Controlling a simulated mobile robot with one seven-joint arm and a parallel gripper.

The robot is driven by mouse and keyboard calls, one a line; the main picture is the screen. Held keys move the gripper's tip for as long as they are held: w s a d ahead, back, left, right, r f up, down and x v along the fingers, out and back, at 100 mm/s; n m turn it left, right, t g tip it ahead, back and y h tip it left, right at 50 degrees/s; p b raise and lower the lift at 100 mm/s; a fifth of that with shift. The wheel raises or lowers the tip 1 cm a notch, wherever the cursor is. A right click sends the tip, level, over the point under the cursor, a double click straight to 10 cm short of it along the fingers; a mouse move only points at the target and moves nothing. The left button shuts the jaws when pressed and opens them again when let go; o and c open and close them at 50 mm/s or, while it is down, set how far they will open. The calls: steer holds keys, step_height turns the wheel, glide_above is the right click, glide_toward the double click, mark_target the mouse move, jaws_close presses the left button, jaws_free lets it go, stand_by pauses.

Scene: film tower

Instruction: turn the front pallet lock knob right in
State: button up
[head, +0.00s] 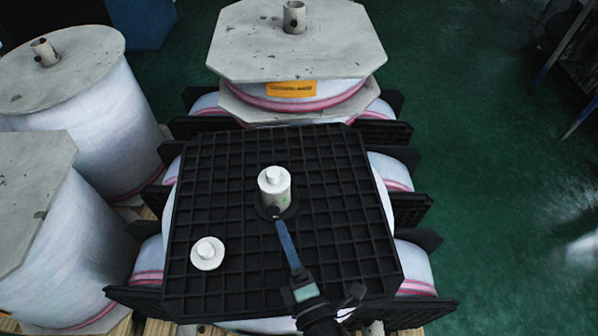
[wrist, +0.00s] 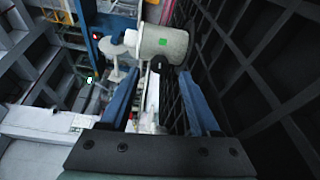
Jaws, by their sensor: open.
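A white cylindrical knob (head: 274,190) with a smaller round cap stands upright near the middle of the black gridded pallet (head: 340,210). The wrist view shows this knob (wrist: 165,45), with a green square on its side, just past the fingertips. A second, low white round knob (head: 207,254) sits on the pallet to the front left. I cannot tell from its look which one is the lock knob. My gripper (head: 281,225), with blue fingers, is open and empty, its tips near the foot of the upright knob. In the wrist view my gripper (wrist: 160,70) has its fingers apart; contact is unclear.
Wrapped spools with grey end plates stand at the left (head: 80,130) and behind the pallet (head: 300,40). Black pallet edges (head: 410,208) stick out at both sides. Green floor (head: 500,180) on the right is mostly clear, with a rack at the far right.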

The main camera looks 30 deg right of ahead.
steer(key=v, duration=0.7)
steer(key=shift+s, duration=0.1)
steer(key=shift+s+a, duration=0.1)
steer(key=shift+s, duration=0.2)
